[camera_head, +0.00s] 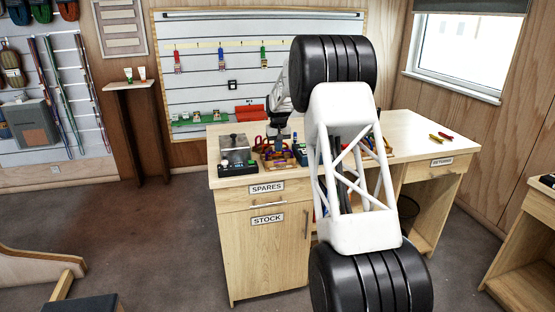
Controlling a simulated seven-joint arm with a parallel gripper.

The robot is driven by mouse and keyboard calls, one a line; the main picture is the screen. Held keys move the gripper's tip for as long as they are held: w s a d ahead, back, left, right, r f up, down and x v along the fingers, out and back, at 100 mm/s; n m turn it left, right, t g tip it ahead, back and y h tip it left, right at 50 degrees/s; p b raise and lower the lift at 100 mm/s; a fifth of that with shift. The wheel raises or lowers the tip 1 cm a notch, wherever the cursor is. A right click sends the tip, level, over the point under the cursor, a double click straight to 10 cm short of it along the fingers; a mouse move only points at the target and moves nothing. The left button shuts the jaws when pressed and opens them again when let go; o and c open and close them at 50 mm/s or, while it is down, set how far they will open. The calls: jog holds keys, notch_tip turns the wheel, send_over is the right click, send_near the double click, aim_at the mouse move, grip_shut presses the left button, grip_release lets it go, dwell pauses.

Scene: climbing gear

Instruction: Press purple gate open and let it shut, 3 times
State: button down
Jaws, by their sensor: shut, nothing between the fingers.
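My gripper (278,134) is small and partly hidden behind my own arm. Its dark end is above the back of the desk, by a wooden rack (268,165) of small coloured gear. The fingers look shut, with nothing seen between them. Red, blue and green pieces show in the rack, but I cannot pick out the purple gate among them at this size. I cannot tell whether my fingertips touch any piece.
The wooden desk (400,128) also holds a grey and black device (236,152) at left and yellow (436,138) and red (446,135) pieces at right. My arm hides the desk's middle. The right part of the desktop is mostly clear.

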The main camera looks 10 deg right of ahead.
jog(key=shift+f, duration=0.4)
jog(key=shift+r, duration=3.6)
jog(key=shift+w+r, duration=0.25)
jog(key=shift+r, duration=0.45)
jog(key=shift+w+r, duration=0.2)
jog(key=shift+r, duration=0.5)
jog(key=shift+f, duration=0.15)
jog(key=shift+f, duration=3.1)
jog(key=shift+f, duration=1.2)
